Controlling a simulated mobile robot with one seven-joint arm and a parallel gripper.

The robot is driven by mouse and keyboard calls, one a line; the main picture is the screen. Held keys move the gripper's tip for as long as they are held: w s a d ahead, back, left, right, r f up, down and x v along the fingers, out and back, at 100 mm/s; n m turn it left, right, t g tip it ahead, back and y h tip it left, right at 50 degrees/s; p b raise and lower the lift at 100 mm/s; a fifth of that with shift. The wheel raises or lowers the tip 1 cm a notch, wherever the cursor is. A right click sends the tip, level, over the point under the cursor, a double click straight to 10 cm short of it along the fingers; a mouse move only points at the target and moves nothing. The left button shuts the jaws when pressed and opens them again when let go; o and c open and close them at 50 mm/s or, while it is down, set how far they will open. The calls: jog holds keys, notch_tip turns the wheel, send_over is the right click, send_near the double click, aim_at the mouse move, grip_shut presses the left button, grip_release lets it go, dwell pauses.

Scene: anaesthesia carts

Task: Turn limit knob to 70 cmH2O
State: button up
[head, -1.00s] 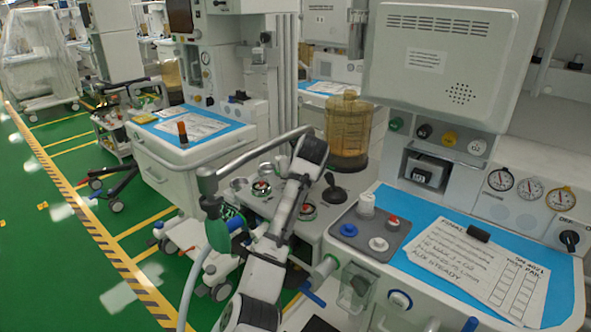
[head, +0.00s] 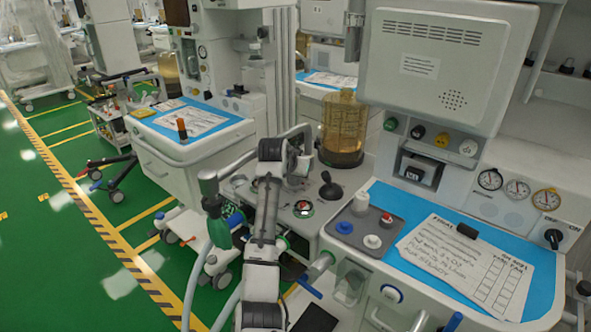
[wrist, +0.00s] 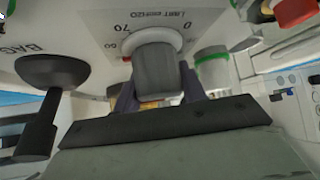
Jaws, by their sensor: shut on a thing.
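The limit knob (wrist: 157,72) is a grey ridged knob in the middle of the wrist view. It sits on a white dial with "70" printed to its upper left, "0" to its upper right and "LIMIT cmH2O" above. A pointer mark on the knob cannot be made out. My gripper (wrist: 157,92) is shut on the knob, with one dark finger on each side and its wide dark body below. In the head view my arm hides the knob, and the fingers cannot be picked out.
A black lever (wrist: 42,95) marked "BAG" stands close left of the knob. Green-ringed ports (wrist: 212,68) and a red knob (wrist: 296,10) are to the right. An amber canister (head: 342,128) and a grey tray (head: 354,235) stand near my arm.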

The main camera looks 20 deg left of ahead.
dwell(0.4)
jog(key=o, duration=1)
jog(key=shift+f, duration=0.1)
